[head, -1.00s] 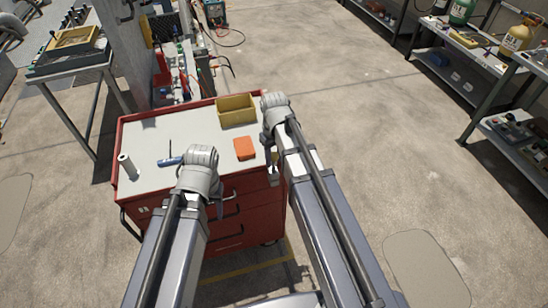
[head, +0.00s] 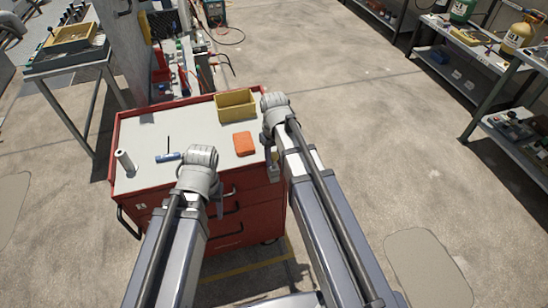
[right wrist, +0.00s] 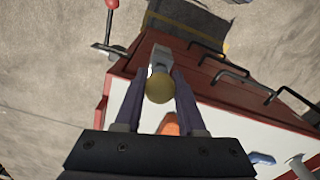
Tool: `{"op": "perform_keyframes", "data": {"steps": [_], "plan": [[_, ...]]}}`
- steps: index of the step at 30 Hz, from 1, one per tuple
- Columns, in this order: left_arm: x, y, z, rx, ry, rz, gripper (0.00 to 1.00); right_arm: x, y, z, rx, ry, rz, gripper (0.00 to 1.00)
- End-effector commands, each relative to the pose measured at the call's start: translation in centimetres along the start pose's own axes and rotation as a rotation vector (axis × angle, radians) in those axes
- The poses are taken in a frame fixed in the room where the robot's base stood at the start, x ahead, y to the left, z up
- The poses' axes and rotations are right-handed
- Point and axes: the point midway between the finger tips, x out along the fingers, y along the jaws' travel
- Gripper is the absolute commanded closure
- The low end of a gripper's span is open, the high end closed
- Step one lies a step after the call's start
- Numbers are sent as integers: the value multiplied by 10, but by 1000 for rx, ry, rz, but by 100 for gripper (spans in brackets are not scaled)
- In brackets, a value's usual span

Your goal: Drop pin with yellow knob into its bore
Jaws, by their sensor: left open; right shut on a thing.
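My right gripper (right wrist: 158,90) is shut on the pin with the yellow knob (right wrist: 158,88). The round yellow knob sits between the two fingers, with a grey part beyond it. In the head view, my right gripper (head: 272,165) hangs at the right edge of the red cart, partly hidden by its arm. My left gripper (head: 217,203) is open and looks empty at the cart's front edge, mostly behind its own wrist. I cannot make out the bore in either view.
A table (head: 68,62) stands at left, shelves (head: 460,75) at right. Floor right of the cart is clear.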

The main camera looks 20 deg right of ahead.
Motion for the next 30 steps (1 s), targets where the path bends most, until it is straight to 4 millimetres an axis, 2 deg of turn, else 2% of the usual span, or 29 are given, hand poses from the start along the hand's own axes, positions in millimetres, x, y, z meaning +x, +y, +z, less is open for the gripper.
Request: {"op": "perform_keyframes", "data": {"steps": [16,17,26,30], "plan": [[7,1,0,0,0,0,44,7,0,0,0,0,0,100],[7,1,0,0,0,0,44,7,0,0,0,0,0,60],[7,1,0,0,0,0,44,7,0,0,0,0,0,26],[7,1,0,0,0,0,44,7,0,0,0,0,0,26]]}}
